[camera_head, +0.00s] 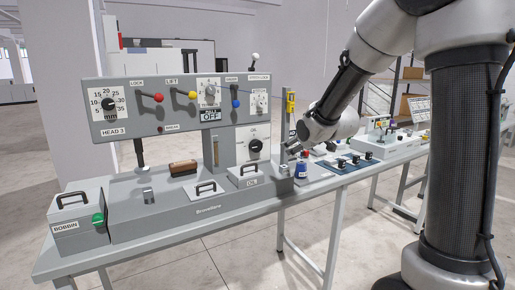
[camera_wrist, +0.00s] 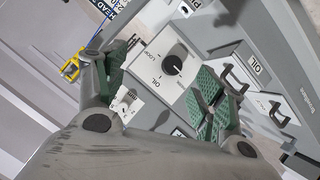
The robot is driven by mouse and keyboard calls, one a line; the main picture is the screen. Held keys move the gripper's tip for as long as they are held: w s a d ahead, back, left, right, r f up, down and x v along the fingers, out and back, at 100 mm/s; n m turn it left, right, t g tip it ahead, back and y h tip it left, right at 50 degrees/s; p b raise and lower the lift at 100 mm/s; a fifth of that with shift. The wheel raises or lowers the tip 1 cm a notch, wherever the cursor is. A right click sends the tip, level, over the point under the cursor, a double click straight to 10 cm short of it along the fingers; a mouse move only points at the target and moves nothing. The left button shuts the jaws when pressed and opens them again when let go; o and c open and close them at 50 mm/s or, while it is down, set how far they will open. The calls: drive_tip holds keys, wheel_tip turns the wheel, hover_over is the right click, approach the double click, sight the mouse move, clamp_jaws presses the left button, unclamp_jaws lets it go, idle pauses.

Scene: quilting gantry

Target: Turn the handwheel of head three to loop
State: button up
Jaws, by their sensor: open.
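The head three machine (camera_head: 160,215) stands on the table at the left, its panel (camera_head: 175,125) marked HEAD 3. The handwheel appears to be the black round knob (camera_head: 255,145) on a white plate at the machine's right side. In the wrist view the knob (camera_wrist: 173,64) shows a pale pointer mark, and LOOP is printed on its plate (camera_wrist: 187,47). Where the pointer sits against the marks is too small to tell. My gripper (camera_wrist: 165,88) is open, its green-padded fingers on either side of the plate in view, with nothing between them. In the head view my gripper (camera_head: 292,150) is right of the knob, apparently apart from it.
A red lever (camera_head: 158,98), a yellow lever (camera_head: 192,95) and a blue lever (camera_head: 236,103) stick out of the panel. A box marked OIL (camera_head: 246,177) lies below the knob. A bobbin box (camera_head: 80,215) is at the left.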

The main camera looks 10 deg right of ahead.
sight(257, 146)
drive_tip(key=w+a+f+n+t+y, duration=0.1)
drive_tip(key=w+a+f, duration=0.1)
drive_tip(key=w, duration=0.4)
drive_tip(key=w+a+f+n+t+y, duration=0.1)
drive_tip(key=w+a+f+n+t, duration=0.1)
drive_tip(key=w, duration=0.4)
drive_tip(key=w+a+f+n+t+y, duration=0.1)
drive_tip(key=w+a+f+n+y, duration=0.1)
drive_tip(key=w+a, duration=0.4)
drive_tip(key=shift+w+f+t, duration=0.15)
drive_tip(key=shift+f+t, duration=0.15)
drive_tip(key=shift+f, duration=0.35)
drive_tip(key=c, duration=1)
